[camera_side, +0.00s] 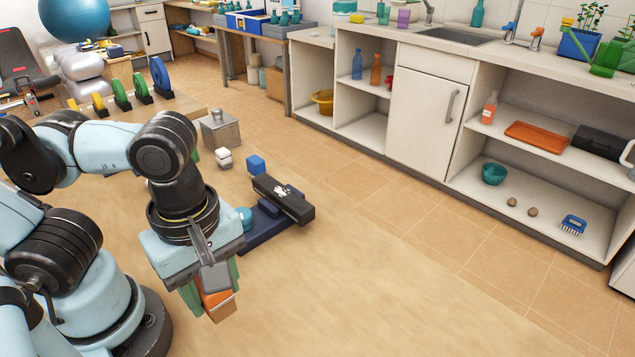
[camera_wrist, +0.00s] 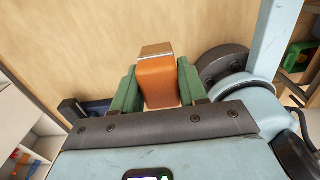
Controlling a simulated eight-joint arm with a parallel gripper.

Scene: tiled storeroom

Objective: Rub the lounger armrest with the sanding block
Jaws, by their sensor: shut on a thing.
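The sanding block (camera_side: 218,304) is orange with a brown face. It sits between the green fingers of my gripper (camera_side: 212,288), which is shut on it above the wooden surface. In the wrist view the sanding block (camera_wrist: 158,82) stands out between the two fingers of my gripper (camera_wrist: 156,84). The lounger armrest (camera_side: 272,190) appears to be the long black pad with a pale, patchy mark on top, mounted on a dark blue base (camera_side: 262,232). It lies behind and right of my gripper, apart from the block.
White cabinets (camera_side: 425,110) line the far right. The wooden surface right of my gripper is clear.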

